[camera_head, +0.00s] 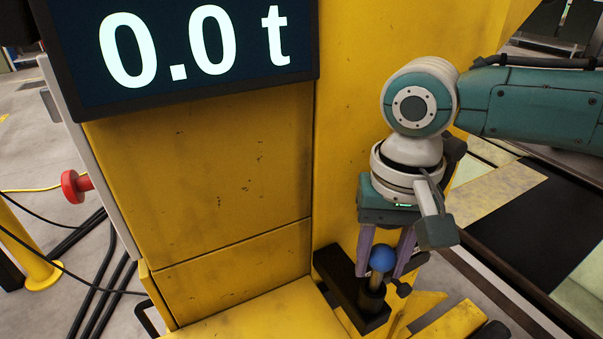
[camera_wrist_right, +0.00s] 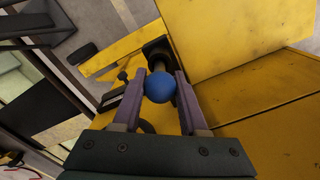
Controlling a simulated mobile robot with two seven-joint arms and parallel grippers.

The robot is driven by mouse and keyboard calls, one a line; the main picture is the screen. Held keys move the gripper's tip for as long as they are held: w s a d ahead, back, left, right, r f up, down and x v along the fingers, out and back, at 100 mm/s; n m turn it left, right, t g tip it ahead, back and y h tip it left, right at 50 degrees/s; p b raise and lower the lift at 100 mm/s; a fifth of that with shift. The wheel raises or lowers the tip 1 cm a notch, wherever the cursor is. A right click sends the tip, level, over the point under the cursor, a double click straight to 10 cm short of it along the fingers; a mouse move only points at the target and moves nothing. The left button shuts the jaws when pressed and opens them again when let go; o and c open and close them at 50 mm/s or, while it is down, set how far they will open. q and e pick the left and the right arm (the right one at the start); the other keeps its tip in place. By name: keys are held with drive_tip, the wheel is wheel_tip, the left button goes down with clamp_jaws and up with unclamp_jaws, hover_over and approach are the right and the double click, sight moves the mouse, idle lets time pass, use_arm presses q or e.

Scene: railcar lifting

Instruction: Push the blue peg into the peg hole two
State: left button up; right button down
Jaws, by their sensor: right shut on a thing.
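The blue peg shows as a round blue knob (camera_head: 382,258) at the lower right of the head view, above a black bracket (camera_head: 343,283) on the yellow machine. A dark cylinder (camera_head: 371,297) stands on the bracket directly under the knob. My right gripper (camera_head: 386,268) points down with its two purple fingers on either side of the knob, shut on it. In the right wrist view the knob (camera_wrist_right: 160,87) sits between the fingertips. My left gripper is not in view.
A display reading 0.0 t (camera_head: 195,45) hangs on the yellow machine housing (camera_head: 205,180). A red knob (camera_head: 75,186), a yellow post (camera_head: 32,250) and black cables (camera_head: 97,285) are at the left. A dark pit or track (camera_head: 535,220) lies at the right.

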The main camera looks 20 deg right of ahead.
drive_tip(key=shift+f+b, duration=0.7)
drive_tip(key=shift+f, duration=0.65)
drive_tip(key=shift+c, duration=1.8)
unclamp_jaws()
drive_tip(key=shift+r, duration=0.1)
wheel_tip(320, 180, up, 10)
drive_tip(key=shift+f+p, duration=0.1)
drive_tip(key=shift+p, duration=0.6)
